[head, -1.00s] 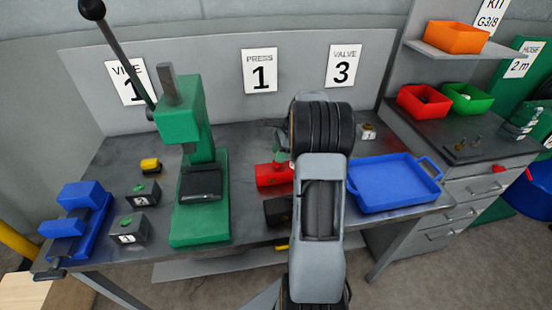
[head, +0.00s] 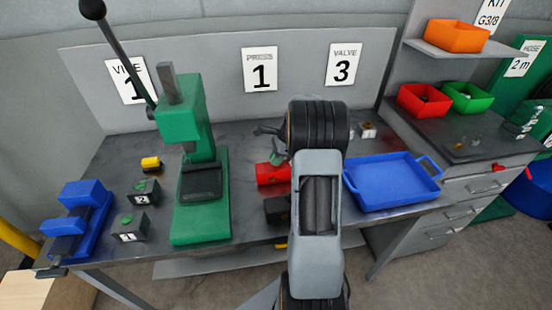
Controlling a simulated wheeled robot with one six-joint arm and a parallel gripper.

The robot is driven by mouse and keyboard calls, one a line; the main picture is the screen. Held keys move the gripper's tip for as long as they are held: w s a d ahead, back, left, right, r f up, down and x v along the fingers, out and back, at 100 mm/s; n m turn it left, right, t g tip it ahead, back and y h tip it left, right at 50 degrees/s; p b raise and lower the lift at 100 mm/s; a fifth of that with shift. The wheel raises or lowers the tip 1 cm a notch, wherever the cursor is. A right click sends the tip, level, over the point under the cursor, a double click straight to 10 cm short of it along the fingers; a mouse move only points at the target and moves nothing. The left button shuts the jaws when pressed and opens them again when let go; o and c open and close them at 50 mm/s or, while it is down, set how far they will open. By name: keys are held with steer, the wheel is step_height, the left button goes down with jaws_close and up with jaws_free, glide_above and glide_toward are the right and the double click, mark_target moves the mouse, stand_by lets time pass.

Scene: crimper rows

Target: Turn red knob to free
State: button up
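A red block (head: 271,174), likely part of the valve fixture, sits on the bench left of my arm, below the "VALVE 3" sign (head: 342,64). A small green part (head: 277,151) shows just above it. My arm's wrist covers the right side of this fixture, so I cannot make out a separate red knob or its setting. My gripper (head: 266,130) shows only as a dark piece sticking out left of the wrist, above the red block. Its fingers are too small and partly hidden, so its opening and any contact cannot be told.
A green press (head: 200,215) with a long lever stands to the left. A blue vise (head: 75,225) and small dark blocks (head: 130,228) are further left. A blue tray (head: 392,205) lies right of my arm. A dark block (head: 277,210) sits in front of the red one.

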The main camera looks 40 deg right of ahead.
jaws_close()
steer(key=shift+n, duration=0.3)
steer(key=n+g+p, duration=0.1)
steer(key=n, duration=0.1)
steer(key=shift+s+n+y, duration=0.1)
steer(key=shift+n+y, duration=0.2)
steer(key=shift+n, duration=0.1)
steer(key=n+g, duration=0.2)
steer(key=n, duration=0.3)
steer(key=shift+s+n+p, duration=0.15)
steer(key=shift+n+p, duration=0.15)
steer(key=shift+p, duration=0.05)
steer(key=n+g, duration=0.1)
steer(key=n, duration=0.1)
steer(key=n+h, duration=0.1)
steer(key=n, duration=0.1)
steer(key=shift+s+g, duration=0.15)
steer(key=shift+g, duration=0.25)
steer(key=shift+d+n+g+h, duration=0.1)
steer(key=shift+n+g+h, duration=0.25)
steer(key=shift+n, duration=0.85)
steer(key=shift+d+n+g+h, duration=0.15)
steer(key=shift+n+h, duration=0.3)
steer(key=shift+n, duration=0.75)
steer(key=shift+s, duration=0.1)
